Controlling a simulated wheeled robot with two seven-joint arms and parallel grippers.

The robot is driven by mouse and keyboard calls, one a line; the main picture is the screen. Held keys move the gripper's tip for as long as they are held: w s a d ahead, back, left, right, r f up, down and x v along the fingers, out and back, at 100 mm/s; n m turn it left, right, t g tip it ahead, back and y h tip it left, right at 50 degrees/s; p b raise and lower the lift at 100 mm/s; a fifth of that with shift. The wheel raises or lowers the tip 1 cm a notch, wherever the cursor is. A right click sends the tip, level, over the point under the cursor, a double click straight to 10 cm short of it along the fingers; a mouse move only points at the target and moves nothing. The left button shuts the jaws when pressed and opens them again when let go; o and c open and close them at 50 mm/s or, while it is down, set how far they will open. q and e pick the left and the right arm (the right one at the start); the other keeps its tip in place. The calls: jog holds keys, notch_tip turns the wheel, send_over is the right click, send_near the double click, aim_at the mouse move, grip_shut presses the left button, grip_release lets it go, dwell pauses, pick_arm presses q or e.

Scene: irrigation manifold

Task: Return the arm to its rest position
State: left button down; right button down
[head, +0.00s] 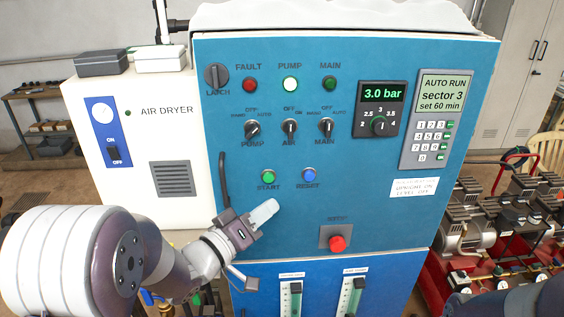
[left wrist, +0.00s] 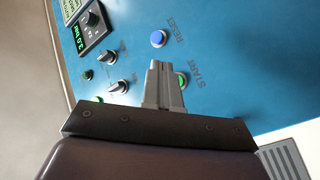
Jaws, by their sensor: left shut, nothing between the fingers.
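My left gripper (head: 264,213) is shut and empty in front of the blue control panel (head: 300,60), below the green START button (head: 268,177) and the blue RESET button (head: 309,175). In the left wrist view its closed fingers (left wrist: 160,72) point at the panel and partly cover the green START button (left wrist: 181,80). The blue RESET button (left wrist: 158,39) is clear of the fingers there. I cannot tell the exact gap to the panel. A dark part of what looks like my right arm shows at the lower right of the head view; its gripper is out of view.
A red STOP button (head: 337,243) juts out at the lower right of the panel. A black door handle (head: 223,180) stands out left of my gripper. The white air dryer (head: 185,120) is on the left. Red-framed machinery (head: 480,255) stands on the right.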

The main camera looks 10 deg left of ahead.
pick_arm(q)
jog(key=s+a+f+m+g+y+b, duration=0.15)
jog(key=a+f+g+y, duration=0.3)
jog(key=f, duration=0.45)
jog(key=s+a+f+g+y+b, duration=0.25)
jog(key=a+f+y, duration=0.2)
jog(key=f, duration=0.35)
jog(key=s+d+f+m+g+b, duration=0.1)
jog(key=s+d+f+g+b, duration=0.1)
jog(key=s+f, duration=0.3)
jog(key=s+d+f+m+g+b, duration=0.1)
jog(key=s+d+f+g+b, duration=0.2)
jog(key=s, duration=0.5)
notch_tip(320, 180, down, 2)
jog(key=g+b, duration=0.1)
jog(key=g, duration=0.1)
jog(key=shift+g+b, duration=0.3)
jog(key=shift+b, duration=0.05)
jog(key=shift+d+f, duration=0.1)
jog(key=shift+d, duration=0.05)
